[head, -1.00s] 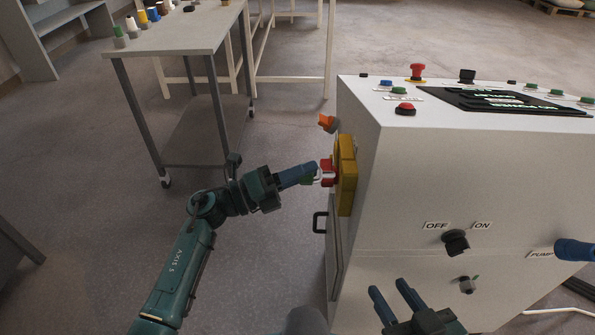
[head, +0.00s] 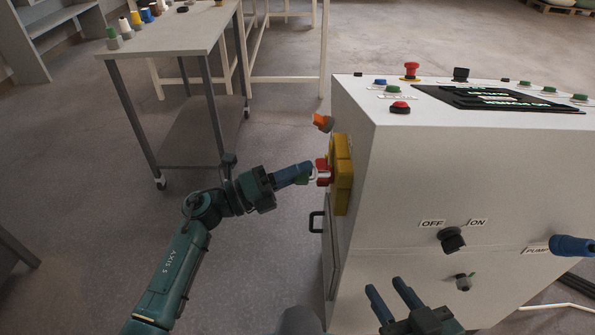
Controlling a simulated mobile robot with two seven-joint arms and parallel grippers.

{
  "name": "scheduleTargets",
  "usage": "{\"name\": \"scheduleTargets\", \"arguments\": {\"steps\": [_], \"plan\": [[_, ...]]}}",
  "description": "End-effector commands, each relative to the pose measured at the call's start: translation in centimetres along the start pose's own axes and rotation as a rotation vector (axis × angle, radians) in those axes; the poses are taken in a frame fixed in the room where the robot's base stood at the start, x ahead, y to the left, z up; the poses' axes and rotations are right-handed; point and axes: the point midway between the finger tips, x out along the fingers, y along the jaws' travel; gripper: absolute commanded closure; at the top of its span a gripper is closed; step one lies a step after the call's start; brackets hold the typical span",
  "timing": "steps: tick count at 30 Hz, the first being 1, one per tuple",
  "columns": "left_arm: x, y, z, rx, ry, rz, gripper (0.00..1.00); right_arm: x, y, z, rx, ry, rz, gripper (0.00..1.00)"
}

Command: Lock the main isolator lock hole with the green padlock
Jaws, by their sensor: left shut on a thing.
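The main isolator (head: 342,172) is a yellow box with a red handle (head: 321,165) on the left side of the white cabinet. My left gripper (head: 304,172) is shut on the green padlock (head: 302,181), just left of the red handle. The gripper's blue fingers hide most of the padlock body. Its pale shackle (head: 320,174) points right and overlaps the red handle in the picture. Whether the shackle passes through the lock hole I cannot tell. My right gripper (head: 385,288) is open and empty in front of the cabinet.
The white cabinet (head: 400,180) fills the right, with an OFF/ON knob (head: 452,240) on its front. An orange-topped part (head: 323,122) juts out above the isolator, a black handle (head: 315,222) below. A grey table (head: 180,35) with several small items stands back left. Floor between is clear.

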Motion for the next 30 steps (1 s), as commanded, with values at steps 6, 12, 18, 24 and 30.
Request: {"name": "scheduleTargets", "arguments": {"steps": [6,12,18,24,30], "plan": [[0.3,0.0,-0.1,-0.001,0.0,-0.001,1.0,0.0,0.0,0.0,0.0,-0.001,0.0,0.64],[0.9,0.0,-0.3,0.0,-0.001,-0.001,1.0,0.0,0.0,0.1,0.001,-0.001,0.0,0.64],[1.4,0.0,-0.6,0.0,0.0,-0.001,1.0,0.0,0.0,0.1,0.001,-0.001,0.0,0.64],[2.0,0.0,-0.8,0.0,0.0,-0.001,1.0,0.0,0.0,0.1,0.001,-0.001,0.0,0.64],[2.5,0.0,-1.0,0.0,0.0,-0.001,1.0,0.0,0.0,0.1,0.001,-0.001,0.0,0.64]]}}
